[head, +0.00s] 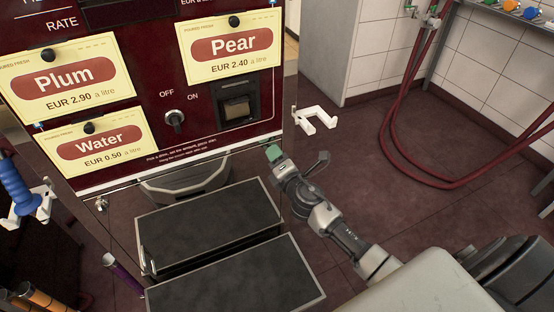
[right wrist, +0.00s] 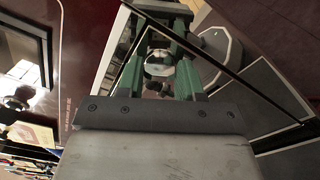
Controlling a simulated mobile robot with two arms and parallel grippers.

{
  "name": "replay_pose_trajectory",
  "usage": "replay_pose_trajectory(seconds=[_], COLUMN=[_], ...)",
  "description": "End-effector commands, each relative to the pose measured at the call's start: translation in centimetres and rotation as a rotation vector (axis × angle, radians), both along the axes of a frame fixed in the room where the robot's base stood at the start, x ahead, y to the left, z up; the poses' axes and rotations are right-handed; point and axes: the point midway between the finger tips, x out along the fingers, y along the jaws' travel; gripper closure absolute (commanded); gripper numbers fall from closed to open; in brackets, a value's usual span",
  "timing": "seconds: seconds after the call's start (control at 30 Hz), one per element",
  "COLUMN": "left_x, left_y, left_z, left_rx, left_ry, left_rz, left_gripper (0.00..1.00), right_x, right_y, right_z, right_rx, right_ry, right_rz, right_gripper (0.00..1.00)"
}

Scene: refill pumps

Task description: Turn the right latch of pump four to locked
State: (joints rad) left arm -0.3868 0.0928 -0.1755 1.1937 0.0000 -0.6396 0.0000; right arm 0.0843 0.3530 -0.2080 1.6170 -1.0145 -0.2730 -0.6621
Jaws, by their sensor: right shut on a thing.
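The pump's dark red front panel (head: 150,150) fills the upper left of the head view, with Plum, Pear and Water price cards. No pump number is readable. My right gripper (head: 273,153) is at the panel's lower right corner. In the right wrist view its green fingers (right wrist: 160,67) are shut on a small round silver latch (right wrist: 158,64). In the head view my gripper hides this latch, so I cannot tell which way it is turned. The left latch (head: 101,204) shows at the panel's lower left. My left gripper is not in view.
Two dark steps (head: 210,225) stand below the panel. A white hook (head: 314,118) sticks out at the pump's right side. A blue nozzle handle (head: 15,187) hangs at the left. Red hoses (head: 400,170) hang at the right; dark tiled floor lies between.

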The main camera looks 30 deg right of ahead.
Motion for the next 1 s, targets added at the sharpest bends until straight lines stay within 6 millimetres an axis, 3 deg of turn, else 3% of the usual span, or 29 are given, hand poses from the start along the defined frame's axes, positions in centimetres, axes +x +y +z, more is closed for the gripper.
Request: replay_pose_trajectory(seconds=[0.5,1.0], left_x=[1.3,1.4], left_y=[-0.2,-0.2], left_z=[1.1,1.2], left_rx=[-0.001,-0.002], left_ry=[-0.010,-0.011], left_rz=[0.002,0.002], left_gripper=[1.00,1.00], right_x=[0.0,0.0], right_y=[0.0,-0.1], right_z=[-0.2,-0.2], right_rx=[0.381,0.478], right_ry=[-0.021,-0.026], right_rz=[0.000,-0.002], right_gripper=[0.88,0.88])
